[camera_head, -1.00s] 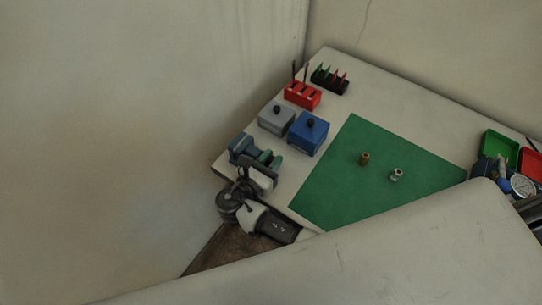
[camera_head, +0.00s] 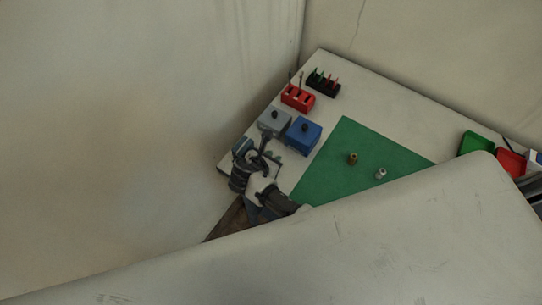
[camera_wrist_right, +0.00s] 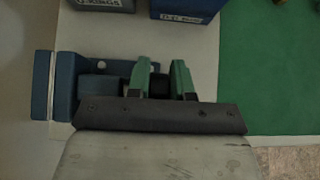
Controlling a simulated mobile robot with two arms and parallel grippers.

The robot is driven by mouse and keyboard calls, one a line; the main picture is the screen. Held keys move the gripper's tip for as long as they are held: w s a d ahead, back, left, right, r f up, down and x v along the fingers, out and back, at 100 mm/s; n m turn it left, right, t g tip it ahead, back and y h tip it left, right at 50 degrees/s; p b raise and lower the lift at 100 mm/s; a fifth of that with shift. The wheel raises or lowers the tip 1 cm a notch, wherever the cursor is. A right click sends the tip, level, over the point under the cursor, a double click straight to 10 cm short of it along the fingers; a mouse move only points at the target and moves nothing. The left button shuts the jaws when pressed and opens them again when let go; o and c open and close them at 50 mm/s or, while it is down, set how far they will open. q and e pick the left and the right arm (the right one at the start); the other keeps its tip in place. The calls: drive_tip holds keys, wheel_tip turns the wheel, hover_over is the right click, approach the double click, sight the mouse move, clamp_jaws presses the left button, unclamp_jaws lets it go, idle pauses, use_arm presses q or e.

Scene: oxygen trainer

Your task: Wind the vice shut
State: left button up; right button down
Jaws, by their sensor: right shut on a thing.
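The blue vice (camera_head: 240,147) stands at the left edge of the bench, mostly hidden behind my right wrist in the head view. In the wrist view its blue body (camera_wrist_right: 66,85) lies left of and behind the fingers. My right gripper (camera_head: 269,160) reaches over the vice. In the wrist view its two green fingers (camera_wrist_right: 162,78) stand a little apart, closed on a small dark part, which looks like the vice handle (camera_wrist_right: 160,84). My left gripper is not in view.
A grey box (camera_head: 274,122) and a blue box (camera_head: 303,135) stand just behind the vice. A red holder (camera_head: 297,97) and a black rack (camera_head: 323,83) are farther back. A green mat (camera_head: 345,165) with two small fittings lies to the right. Green (camera_head: 476,143) and red trays are far right.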

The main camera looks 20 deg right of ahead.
drive_tip(key=shift+s+d+f, duration=0.1)
drive_tip(key=shift+d+f, duration=0.05)
drive_tip(key=shift+d, duration=0.05)
idle(0.3)
drive_tip(key=c, duration=1.3)
unclamp_jaws()
drive_tip(key=shift+c, duration=0.2)
drive_tip(key=shift+o, duration=0.3)
drive_tip(key=shift+d, duration=0.1)
drive_tip(key=shift+s+a+r, duration=0.1)
drive_tip(key=shift+a+r, duration=0.15)
drive_tip(key=shift+a, duration=0.1)
drive_tip(key=b+v, duration=0.1)
drive_tip(key=v, duration=0.9)
drive_tip(key=shift+d+r, duration=0.1)
drive_tip(key=shift+d, duration=0.1)
